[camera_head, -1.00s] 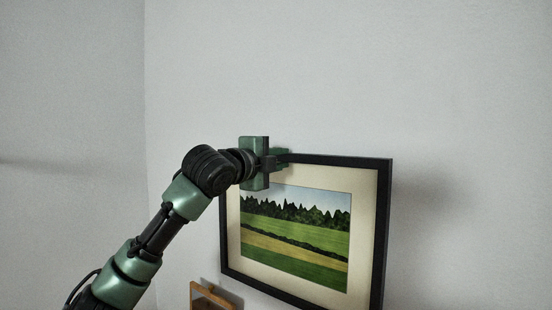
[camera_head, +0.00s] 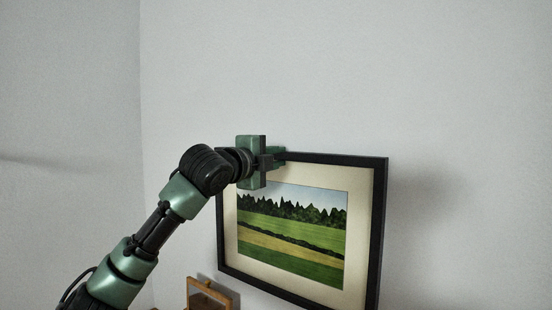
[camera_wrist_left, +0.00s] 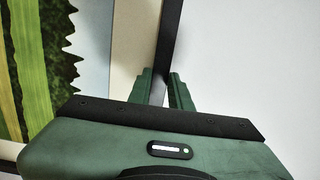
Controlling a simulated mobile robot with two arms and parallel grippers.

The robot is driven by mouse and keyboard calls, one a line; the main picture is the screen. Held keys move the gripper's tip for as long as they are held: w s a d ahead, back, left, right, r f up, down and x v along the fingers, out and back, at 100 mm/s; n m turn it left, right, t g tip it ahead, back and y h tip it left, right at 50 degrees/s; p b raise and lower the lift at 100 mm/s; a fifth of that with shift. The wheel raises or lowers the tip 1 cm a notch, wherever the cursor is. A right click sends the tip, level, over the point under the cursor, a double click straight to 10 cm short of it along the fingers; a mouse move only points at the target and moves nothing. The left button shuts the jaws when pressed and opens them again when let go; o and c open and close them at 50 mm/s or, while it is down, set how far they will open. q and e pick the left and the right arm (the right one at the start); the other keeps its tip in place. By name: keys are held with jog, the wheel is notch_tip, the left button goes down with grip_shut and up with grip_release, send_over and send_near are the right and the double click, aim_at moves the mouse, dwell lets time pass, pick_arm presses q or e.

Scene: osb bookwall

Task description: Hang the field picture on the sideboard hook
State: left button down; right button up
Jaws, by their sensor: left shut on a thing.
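The field picture (camera_head: 293,238) has a black frame, a cream mat and a scene of green fields with dark trees. It is upright close to the wall in the head view. My left gripper (camera_head: 279,157) is shut on the top edge of its frame, near the top left corner. In the left wrist view the two green fingers (camera_wrist_left: 168,92) pinch the black frame, and part of the picture (camera_wrist_left: 38,62) shows at left. The sideboard hook is not visible; the picture may hide it. My right gripper is not in view.
A small wooden-framed object (camera_head: 208,294) stands below the picture's lower left corner, partly cut off. The grey wall (camera_head: 460,90) is bare above and to the right. A wall corner runs down at left.

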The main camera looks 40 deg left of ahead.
pick_arm(q)
jog(key=c, duration=1.2)
grip_release()
jog(key=shift+r, duration=0.15)
jog(key=shift+d+f, duration=0.15)
jog(key=shift+f, duration=0.2)
jog(key=shift+s+b, duration=0.45)
jog(key=shift+s, duration=0.05)
jog(key=s+d+b, duration=0.1)
jog(key=s+b, duration=0.1)
jog(key=s, duration=0.4)
jog(key=shift+s+d+r+b, duration=0.2)
jog(key=shift+s+r+b, duration=0.05)
jog(key=shift+s+b, duration=0.1)
jog(key=shift+f, duration=0.1)
